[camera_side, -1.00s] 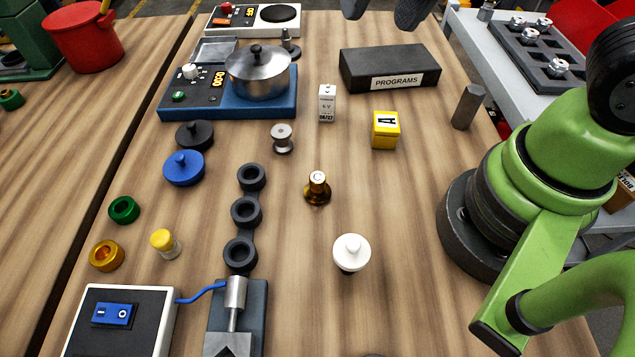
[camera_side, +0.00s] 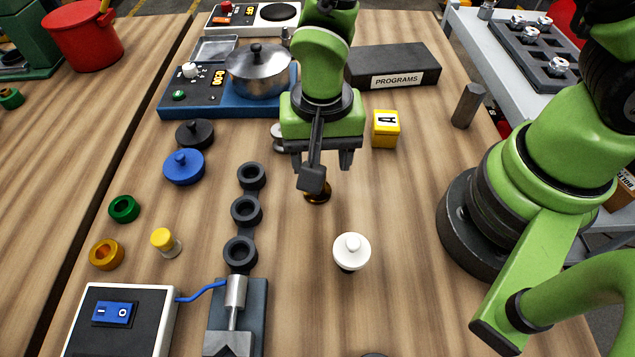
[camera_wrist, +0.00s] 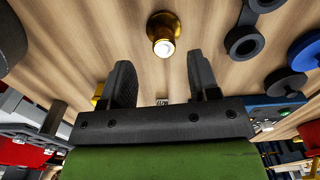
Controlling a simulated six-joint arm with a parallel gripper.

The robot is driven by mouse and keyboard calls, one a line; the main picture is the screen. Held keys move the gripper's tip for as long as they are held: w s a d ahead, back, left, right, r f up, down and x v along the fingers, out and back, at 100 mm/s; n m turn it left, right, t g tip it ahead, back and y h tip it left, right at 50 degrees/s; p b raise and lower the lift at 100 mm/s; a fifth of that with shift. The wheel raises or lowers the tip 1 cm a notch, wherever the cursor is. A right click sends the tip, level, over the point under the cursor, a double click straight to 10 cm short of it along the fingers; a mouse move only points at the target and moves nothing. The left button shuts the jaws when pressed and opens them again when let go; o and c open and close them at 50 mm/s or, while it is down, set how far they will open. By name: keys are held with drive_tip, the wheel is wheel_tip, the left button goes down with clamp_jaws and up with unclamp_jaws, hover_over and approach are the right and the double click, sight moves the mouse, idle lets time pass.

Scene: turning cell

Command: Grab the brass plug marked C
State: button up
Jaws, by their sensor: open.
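The brass plug (camera_side: 318,198) stands on the wooden table; in the side view my wrist parts hide its top and only the lower edge shows. In the wrist view the plug (camera_wrist: 163,36) shows at the top, upright, with its light cap facing the camera; the letter is too small to read there. My gripper (camera_side: 323,163) is over the table at the plug, its fingers apart. In the wrist view my gripper (camera_wrist: 160,62) is open and empty, with the plug beyond the fingertips, apart from them.
A white knob (camera_side: 351,252) stands in front, to the right. A dark three-ring holder (camera_side: 246,212) lies to the left. A yellow block (camera_side: 385,130) and the PROGRAMS box (camera_side: 405,66) are behind, to the right. A steel pot (camera_side: 258,75) sits on a blue unit. Table right of the plug is clear.

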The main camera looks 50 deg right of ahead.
sight(325, 196)
drive_tip(key=shift+w+a+f, duration=0.1)
drive_tip(key=shift+a+f, duration=0.05)
drive_tip(key=shift+f, duration=1.15)
drive_tip(key=shift+a+f, duration=0.15)
drive_tip(key=shift+f, duration=1.15)
clamp_jaws()
drive_tip(key=shift+r, duration=0.1)
